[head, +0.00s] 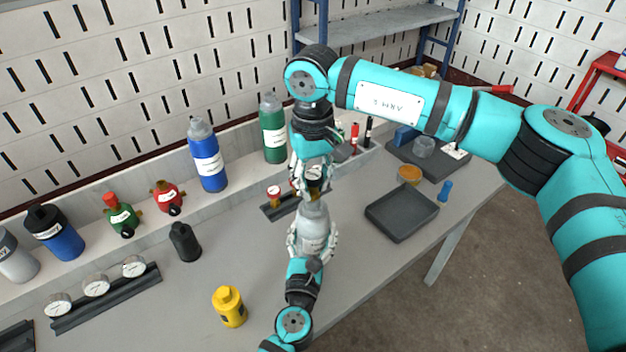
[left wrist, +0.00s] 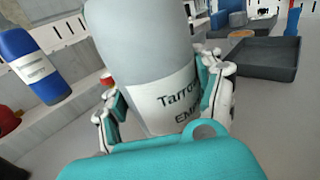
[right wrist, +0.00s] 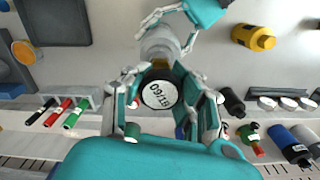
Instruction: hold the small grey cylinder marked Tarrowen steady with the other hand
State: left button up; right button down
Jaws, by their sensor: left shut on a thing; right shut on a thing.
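The small grey cylinder (head: 314,222) stands upright above the table in the middle of the head view. In the left wrist view its white label (left wrist: 172,104) reads "Tarrow…", the rest being cut off by the curve. My left gripper (head: 312,240) is shut around its body from the near side. My right gripper (head: 313,174) comes down from above and is shut on a round dark cap (right wrist: 160,76) at the cylinder's top end. The cap's white face (right wrist: 159,94) carries printed digits. Whether the cap sits fully on the cylinder cannot be told.
A dark tray (head: 402,213) lies to the right, a yellow bottle (head: 229,307) front left. A black bottle (head: 185,242), a gauge rack (head: 107,297) and blue and green cylinders (head: 274,130) line the left and back.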

jog(key=n, duration=0.6)
jog(key=c, duration=1.1)
grip_release()
jog(key=shift+a, duration=0.1)
jog(key=shift+r, duration=1.2)
jog(key=m, duration=0.4)
jog(key=shift+m, duration=1.1)
